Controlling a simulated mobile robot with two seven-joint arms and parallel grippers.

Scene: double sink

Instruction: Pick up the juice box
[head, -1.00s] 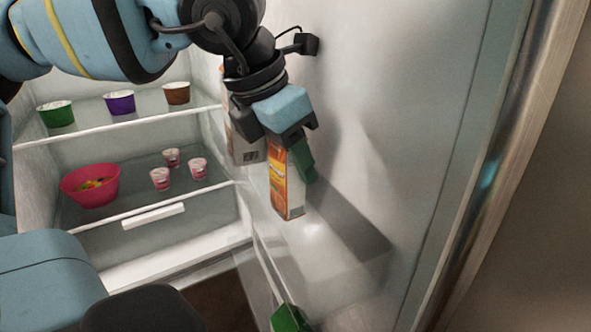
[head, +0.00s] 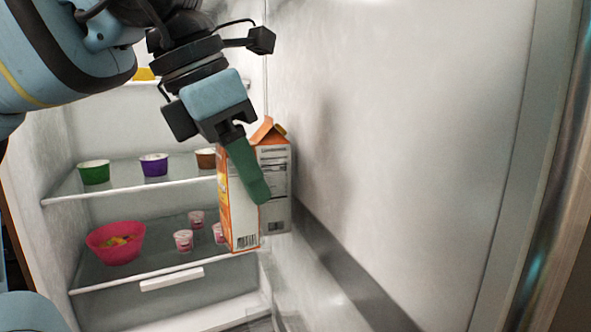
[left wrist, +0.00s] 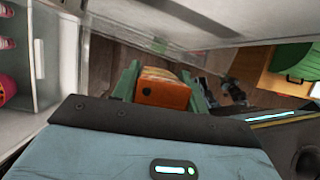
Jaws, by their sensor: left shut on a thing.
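The juice box (head: 240,225) is an orange and white carton with a barcode low on its face. My left gripper (head: 247,170) is shut on its upper part and holds it upright in front of the fridge door; a green finger covers part of it. In the left wrist view its orange top (left wrist: 163,92) sits between the green fingers. A second carton (head: 277,185), grey-sided with an orange gabled top, is just behind it and partly hidden. I cannot tell whether the two touch. My right gripper is not in view.
Fridge shelves on the left hold green (head: 94,172), purple (head: 154,164) and brown (head: 206,158) cups, a pink bowl (head: 115,245) and small pink-and-white cups (head: 183,240). The open door (head: 410,150) with its rail (head: 350,280) fills the right.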

